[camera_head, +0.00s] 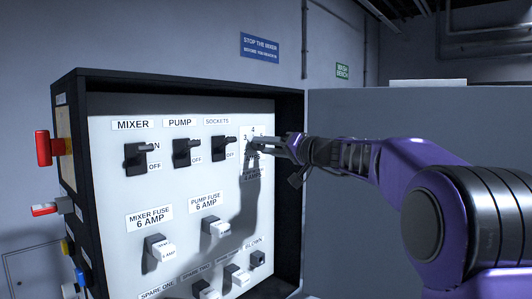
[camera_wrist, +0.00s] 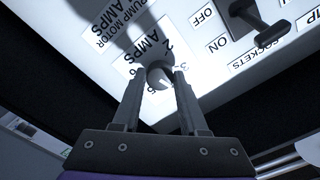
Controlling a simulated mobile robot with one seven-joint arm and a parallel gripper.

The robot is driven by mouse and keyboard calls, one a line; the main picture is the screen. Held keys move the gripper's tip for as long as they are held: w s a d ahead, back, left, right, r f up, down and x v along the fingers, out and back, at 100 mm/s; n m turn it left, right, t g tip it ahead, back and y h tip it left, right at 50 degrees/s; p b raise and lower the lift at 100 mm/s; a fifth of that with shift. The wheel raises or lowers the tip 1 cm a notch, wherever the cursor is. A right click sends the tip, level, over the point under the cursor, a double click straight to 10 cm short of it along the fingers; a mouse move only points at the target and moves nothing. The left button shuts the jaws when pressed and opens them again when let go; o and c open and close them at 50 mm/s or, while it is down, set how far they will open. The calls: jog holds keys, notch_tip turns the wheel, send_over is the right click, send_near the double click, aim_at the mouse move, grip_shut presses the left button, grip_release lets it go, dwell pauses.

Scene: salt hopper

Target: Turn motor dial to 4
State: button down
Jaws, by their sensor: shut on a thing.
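The motor dial (camera_wrist: 159,77) is a small round grey knob on a white plate marked with numbers and "PUMP MOTOR AMPS". In the wrist view my gripper (camera_wrist: 160,72) has one finger on each side of the knob and is shut on it. A white mark shows on the knob near its lower right edge, but I cannot tell which number it points to. In the head view my gripper (camera_head: 284,142) reaches in from the right to the dial's number plate (camera_head: 248,133). There the fingers and their shadow hide most of the knob.
Left of the dial are the mixer switch (camera_head: 136,157), pump switch (camera_head: 186,152) and sockets switch (camera_head: 224,148). Several fuses, such as the pump fuse (camera_head: 215,227), sit below. The open cabinet door (camera_head: 375,115) stands right, behind my arm. A red handle (camera_head: 48,148) projects left.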

jog(key=shift+m, duration=1.4)
jog(key=shift+c, duration=2.2)
grip_release()
jog(key=b+v, duration=0.2)
jog(key=v, duration=1.5)
jog(key=shift+s+d, duration=0.2)
